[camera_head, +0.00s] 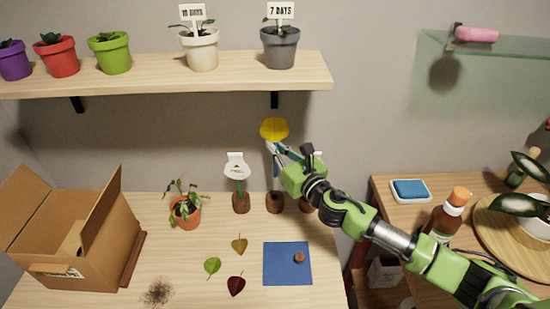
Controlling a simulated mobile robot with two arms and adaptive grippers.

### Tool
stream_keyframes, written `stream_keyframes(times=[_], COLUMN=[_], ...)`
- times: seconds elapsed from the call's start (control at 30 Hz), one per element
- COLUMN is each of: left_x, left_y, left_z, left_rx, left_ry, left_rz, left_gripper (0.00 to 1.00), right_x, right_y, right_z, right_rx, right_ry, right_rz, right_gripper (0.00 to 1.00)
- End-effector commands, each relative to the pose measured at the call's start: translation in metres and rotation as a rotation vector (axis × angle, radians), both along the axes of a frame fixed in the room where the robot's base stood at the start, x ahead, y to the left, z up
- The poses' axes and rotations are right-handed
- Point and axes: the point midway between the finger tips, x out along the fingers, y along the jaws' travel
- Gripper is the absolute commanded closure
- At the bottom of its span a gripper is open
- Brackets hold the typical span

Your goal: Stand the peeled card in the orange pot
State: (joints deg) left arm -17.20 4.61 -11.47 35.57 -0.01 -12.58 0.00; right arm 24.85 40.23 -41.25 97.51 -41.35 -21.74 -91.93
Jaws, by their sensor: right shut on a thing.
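The orange pot (186,217) stands on the table at the left middle, with a drooping leafy plant (182,190) in it. My right gripper (273,150) is shut on the upright yellow-headed card (274,129), just below its head. The card is above a small brown holder (275,203); I cannot tell whether its stem is still in it. A white card (237,166) stands upright in another brown holder (240,203) to the left. A third holder (306,205) is partly hidden by my right arm, with a bit of white above it. I cannot tell which card is peeled. My left gripper is not in view.
An open cardboard box (90,245) stands at the left. Loose leaves (212,266), spilled soil (157,292) and a blue mat (285,275) lie in front. The shelf (170,75) above holds several pots. A bottle (446,215) stands on the right-hand table.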

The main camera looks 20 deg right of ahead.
Motion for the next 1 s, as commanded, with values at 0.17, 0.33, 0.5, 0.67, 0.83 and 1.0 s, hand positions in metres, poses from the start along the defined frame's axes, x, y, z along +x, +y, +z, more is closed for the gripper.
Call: stream_keyframes(times=[0.17, 0.33, 0.5, 0.67, 0.83, 1.0], left_x=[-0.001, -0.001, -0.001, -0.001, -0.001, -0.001], left_y=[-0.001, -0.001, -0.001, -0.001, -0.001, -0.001], left_z=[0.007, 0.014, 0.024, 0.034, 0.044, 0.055], left_rx=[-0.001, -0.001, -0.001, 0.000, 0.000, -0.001], left_ry=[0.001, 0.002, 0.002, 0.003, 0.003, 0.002], left_rz=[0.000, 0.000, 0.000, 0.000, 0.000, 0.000], left_gripper=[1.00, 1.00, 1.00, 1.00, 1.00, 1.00], right_x=[0.000, 0.000, 0.000, 0.000, 0.000, 0.000], right_y=[0.000, 0.000, 0.000, 0.000, 0.000, 0.000], right_z=[0.029, 0.043, 0.054, 0.063, 0.073, 0.082], right_rx=[-0.001, -0.001, 0.000, 0.000, 0.000, 0.000], right_ry=[-0.001, 0.001, 0.002, 0.002, 0.002, 0.002], right_rz=[0.001, -0.001, 0.000, 0.000, 0.000, 0.000], right_gripper=[1.00, 1.00, 1.00, 1.00, 1.00, 1.00])
